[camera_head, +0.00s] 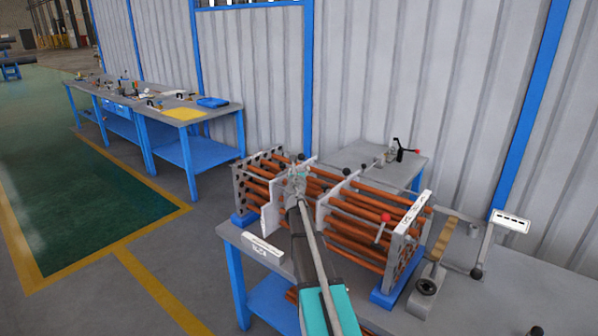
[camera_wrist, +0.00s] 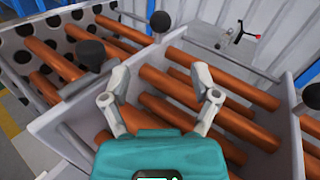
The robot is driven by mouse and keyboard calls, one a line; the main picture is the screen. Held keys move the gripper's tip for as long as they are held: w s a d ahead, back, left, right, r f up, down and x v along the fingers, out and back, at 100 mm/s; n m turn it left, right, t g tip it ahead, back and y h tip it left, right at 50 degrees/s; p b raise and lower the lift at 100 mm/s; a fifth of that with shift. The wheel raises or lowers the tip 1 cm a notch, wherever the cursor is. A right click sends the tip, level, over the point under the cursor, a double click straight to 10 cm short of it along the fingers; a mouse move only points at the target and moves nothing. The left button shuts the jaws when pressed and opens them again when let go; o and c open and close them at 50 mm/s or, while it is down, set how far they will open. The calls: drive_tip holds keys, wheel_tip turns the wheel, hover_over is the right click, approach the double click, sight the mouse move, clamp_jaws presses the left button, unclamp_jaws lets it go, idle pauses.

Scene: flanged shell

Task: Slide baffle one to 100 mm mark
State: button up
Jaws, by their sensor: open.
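A rack of copper-coloured tubes (camera_head: 355,232) lies on the bench, with pale upright plates across it. The left inner plate (camera_head: 268,217) and the right inner plate (camera_head: 323,212) could each be a baffle; I cannot tell which is baffle one. My gripper (camera_head: 298,175) is over the rack near the left inner plate. In the wrist view, my gripper (camera_wrist: 160,82) is open and empty, its fingers spread above the tubes (camera_wrist: 165,93). A black knob (camera_wrist: 90,53) on a plate stands beyond the left finger. The 100 mm mark cannot be made out.
A perforated end plate (camera_head: 240,190) closes the rack's left end; a labelled end plate (camera_head: 402,250) closes the right. A red-knobbed lever (camera_head: 385,218) is at the front right. A clamp fixture (camera_head: 428,286) stands right of the rack. Another workbench (camera_head: 195,150) stands behind left.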

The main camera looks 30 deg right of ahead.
drive_tip(key=s+a+f+m+g+y, duration=0.3)
drive_tip(key=s+a+f+m+g, duration=0.2)
drive_tip(key=s+a+m, duration=0.5)
drive_tip(key=s+a+f+m+g+y, duration=0.4)
drive_tip(key=s+a+f+m, duration=0.3)
drive_tip(key=a, duration=0.9)
drive_tip(key=s+a+f+m+g+y, duration=0.3)
drive_tip(key=s+a+f+m+g, duration=0.2)
drive_tip(key=s+a+m, duration=0.9)
drive_tip(key=shift+s+f+g+y, duration=0.3)
drive_tip(key=shift+s+f, duration=0.5)
drive_tip(key=shift+s, duration=0.15)
drive_tip(key=shift+c, duration=0.2)
drive_tip(key=shift+c, duration=1)
drive_tip(key=shift+s, duration=0.1)
drive_tip(key=shift+c, duration=0.3)
